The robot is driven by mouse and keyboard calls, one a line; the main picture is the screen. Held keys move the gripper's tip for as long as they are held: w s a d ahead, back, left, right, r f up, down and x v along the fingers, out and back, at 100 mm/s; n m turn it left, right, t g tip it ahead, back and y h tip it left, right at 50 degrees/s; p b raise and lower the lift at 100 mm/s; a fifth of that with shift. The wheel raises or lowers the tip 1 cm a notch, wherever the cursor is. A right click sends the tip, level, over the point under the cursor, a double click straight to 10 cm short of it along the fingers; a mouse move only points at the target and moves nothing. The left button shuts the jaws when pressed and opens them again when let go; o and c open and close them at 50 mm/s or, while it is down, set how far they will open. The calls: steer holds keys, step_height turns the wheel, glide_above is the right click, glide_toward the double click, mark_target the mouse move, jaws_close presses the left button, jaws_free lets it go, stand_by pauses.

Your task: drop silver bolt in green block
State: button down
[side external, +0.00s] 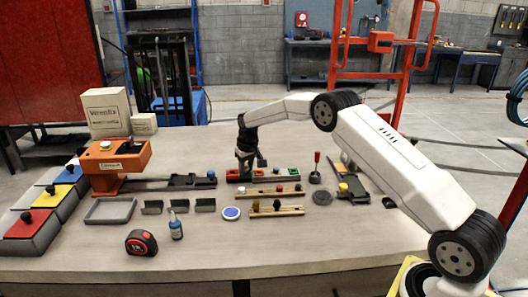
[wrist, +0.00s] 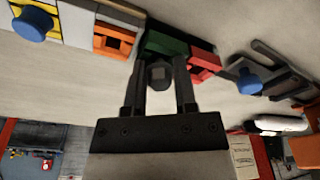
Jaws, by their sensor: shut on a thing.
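My gripper (side external: 246,163) is shut on a small grey piece (wrist: 159,75), seen end-on between the fingers in the wrist view. It looks like the silver bolt, but its shading is dark and its full shape is hidden. The green block (wrist: 166,44) lies just beyond the fingertips, between a red block (wrist: 204,60) and a grey part. In the side view my gripper points down over the left end of the block row, beside the red block (side external: 232,175), and hides most of this green block. I cannot tell whether the bolt touches it.
A dark track with a blue knob (side external: 212,175) lies to the left. Wooden strips with pegs (side external: 276,211) lie in front. A red-handled tool (side external: 317,168) stands upright at right.

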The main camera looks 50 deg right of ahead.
steer(key=shift+c, duration=1.6)
jaws_free()
steer(key=shift+a+f, duration=0.1)
steer(key=shift+o, duration=1.4)
steer(key=shift+r, duration=3.05)
